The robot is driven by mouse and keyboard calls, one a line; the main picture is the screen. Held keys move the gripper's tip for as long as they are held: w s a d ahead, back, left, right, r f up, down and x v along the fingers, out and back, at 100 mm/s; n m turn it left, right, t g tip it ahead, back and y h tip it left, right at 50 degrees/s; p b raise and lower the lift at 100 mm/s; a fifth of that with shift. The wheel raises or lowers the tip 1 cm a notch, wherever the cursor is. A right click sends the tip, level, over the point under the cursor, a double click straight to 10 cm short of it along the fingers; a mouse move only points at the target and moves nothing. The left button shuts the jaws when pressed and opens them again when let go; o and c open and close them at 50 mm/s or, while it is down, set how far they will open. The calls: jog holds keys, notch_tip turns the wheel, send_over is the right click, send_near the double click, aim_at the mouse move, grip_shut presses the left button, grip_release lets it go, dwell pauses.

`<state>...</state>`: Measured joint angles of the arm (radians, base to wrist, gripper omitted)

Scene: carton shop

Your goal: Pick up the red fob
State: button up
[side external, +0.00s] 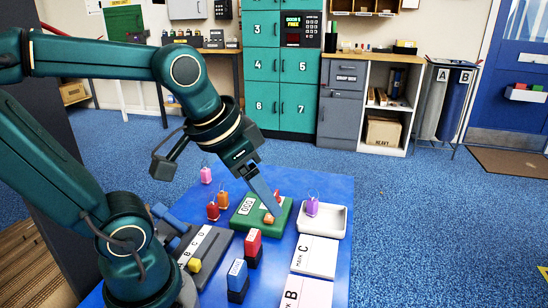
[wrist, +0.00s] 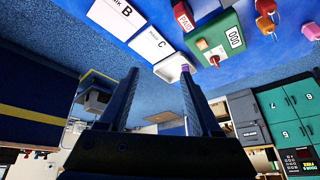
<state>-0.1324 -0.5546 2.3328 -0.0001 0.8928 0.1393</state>
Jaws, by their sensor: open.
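The red fob (side external: 212,211) stands on the blue table left of the green box, just in front of an orange fob (side external: 223,199). In the wrist view the red fob (wrist: 266,6) is at the top edge, right of the green box. My gripper (side external: 268,198) is above the green box, right of the red fob and apart from it. In the wrist view my gripper (wrist: 158,82) shows two spread fingers with nothing between them. The side view shows mainly one finger.
A white tray (side external: 335,224) holds a purple fob (side external: 312,207). A pink fob (side external: 206,175) stands behind. Red (side external: 253,245) and blue (side external: 237,275) blocks and a grey rail (side external: 207,246) are in front.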

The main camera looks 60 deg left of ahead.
jog(key=w+a+f+n+g, duration=0.1)
jog(key=w+a+f+n, duration=0.1)
jog(key=a, duration=0.4)
jog(key=w+a+f+n+g, duration=0.1)
jog(key=w+a+f+g, duration=0.1)
jog(key=a, duration=0.3)
jog(key=n+g, duration=0.2)
jog(key=n, duration=0.3)
send_near(213, 203)
jog(key=shift+h, duration=0.3)
jog(key=f, duration=0.2)
jog(key=w+f, duration=0.1)
jog(key=f, duration=0.2)
jog(key=shift+a, duration=0.15)
jog(key=shift+s+a+f, duration=0.2)
jog(key=shift+s+f, duration=0.15)
jog(key=shift+f, duration=2.4)
grip_shut()
